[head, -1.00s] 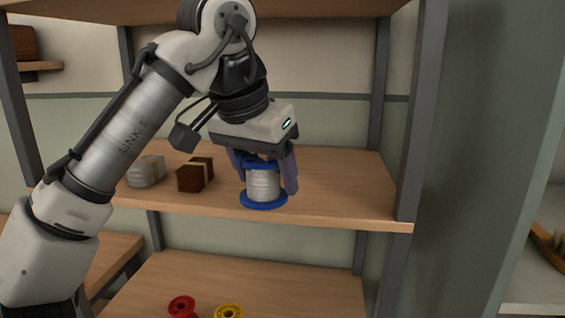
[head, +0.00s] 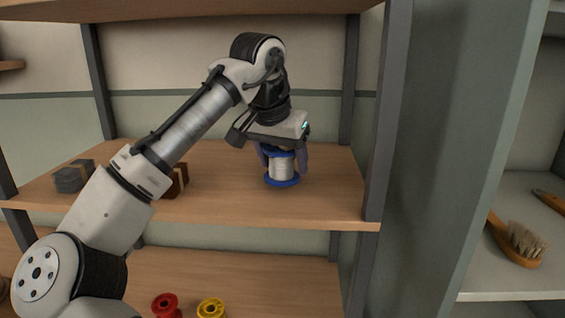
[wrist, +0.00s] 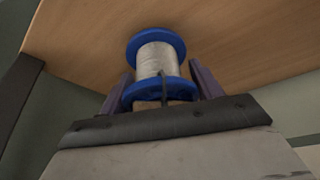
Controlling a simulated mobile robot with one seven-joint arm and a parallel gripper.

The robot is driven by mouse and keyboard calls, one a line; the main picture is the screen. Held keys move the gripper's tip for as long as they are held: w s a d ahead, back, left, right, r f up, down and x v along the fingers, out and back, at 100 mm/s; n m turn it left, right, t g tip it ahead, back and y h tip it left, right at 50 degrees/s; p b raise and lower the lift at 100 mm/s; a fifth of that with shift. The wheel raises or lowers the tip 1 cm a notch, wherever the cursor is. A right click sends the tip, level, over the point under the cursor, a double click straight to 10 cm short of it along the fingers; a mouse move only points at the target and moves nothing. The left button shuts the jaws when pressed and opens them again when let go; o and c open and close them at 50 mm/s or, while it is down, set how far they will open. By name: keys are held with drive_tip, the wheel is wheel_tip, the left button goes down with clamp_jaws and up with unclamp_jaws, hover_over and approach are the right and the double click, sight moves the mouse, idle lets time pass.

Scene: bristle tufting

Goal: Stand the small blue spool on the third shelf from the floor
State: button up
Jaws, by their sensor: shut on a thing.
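The small blue spool (head: 281,169) has blue flanges and pale thread or wire wound round its middle. It is upright at the right part of the middle shelf (head: 230,208) in the head view. My gripper (head: 282,160) reaches down from above and is shut on the spool, one finger on each side. In the wrist view the spool (wrist: 158,62) sits between the purple fingers, its far flange against or very near the wooden board. I cannot tell whether it touches the shelf. The floor is out of view, so the shelf's number cannot be counted.
A grey bundle (head: 73,177) and a brown block (head: 178,181), partly behind my arm, are on the same shelf to the left. A red spool (head: 165,305) and a yellow spool (head: 211,308) are on the shelf below. A dark post (head: 384,120) stands right of the spool.

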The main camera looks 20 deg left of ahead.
drive_tip(key=shift+f, duration=0.9)
drive_tip(key=shift+f, duration=0.2)
drive_tip(key=o, duration=1)
drive_tip(key=shift+r, duration=0.1)
